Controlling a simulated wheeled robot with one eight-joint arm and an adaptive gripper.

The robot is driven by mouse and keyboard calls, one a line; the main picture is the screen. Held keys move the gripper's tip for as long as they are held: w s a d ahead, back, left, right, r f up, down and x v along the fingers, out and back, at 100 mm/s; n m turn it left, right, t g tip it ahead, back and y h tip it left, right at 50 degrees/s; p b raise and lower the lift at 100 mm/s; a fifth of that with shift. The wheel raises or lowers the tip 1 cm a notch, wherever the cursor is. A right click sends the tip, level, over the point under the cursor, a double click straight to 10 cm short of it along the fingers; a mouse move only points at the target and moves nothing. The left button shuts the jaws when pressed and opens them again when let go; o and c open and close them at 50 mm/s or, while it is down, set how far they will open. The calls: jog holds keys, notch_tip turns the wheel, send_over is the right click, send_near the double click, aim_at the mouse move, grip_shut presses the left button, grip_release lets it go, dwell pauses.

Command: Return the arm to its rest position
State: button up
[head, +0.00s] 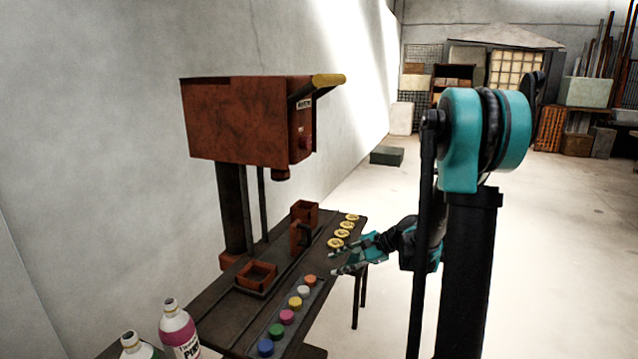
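My arm (485,140) is teal and black and rises on the right side of the head view. Its lower part bends back to the left at about table height. My gripper (336,258) points left, at the right edge of the dark table (325,259). Its two fingers are spread apart with nothing between them. It appears close to the orange puck and the yellow discs, but I cannot tell its exact height above the table.
A rusty red machine (240,120) with a yellow handle (328,81) stands over the table. On the table are a red tray (257,275), several coloured pucks (287,316) and yellow discs (343,233). A pink bottle (179,330) stands front left. Open floor (385,300) lies right.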

jog(key=s+d+f+n+h, duration=0.2)
jog(key=s+d+n+h, duration=0.1)
jog(key=s, duration=0.4)
jog(key=s+d+f+n+h, duration=0.2)
jog(key=s+d+n+h, duration=0.2)
jog(key=s, duration=0.4)
jog(key=s+d+f+n+t+h, duration=0.1)
jog(key=s+d+f+n+h, duration=0.1)
jog(key=s+d+n, duration=0.3)
jog(key=shift+s+d+n+h, duration=0.4)
jog(key=shift+s+n+h, duration=0.45)
jog(key=shift+s, duration=0.35)
jog(key=shift+f, duration=0.1)
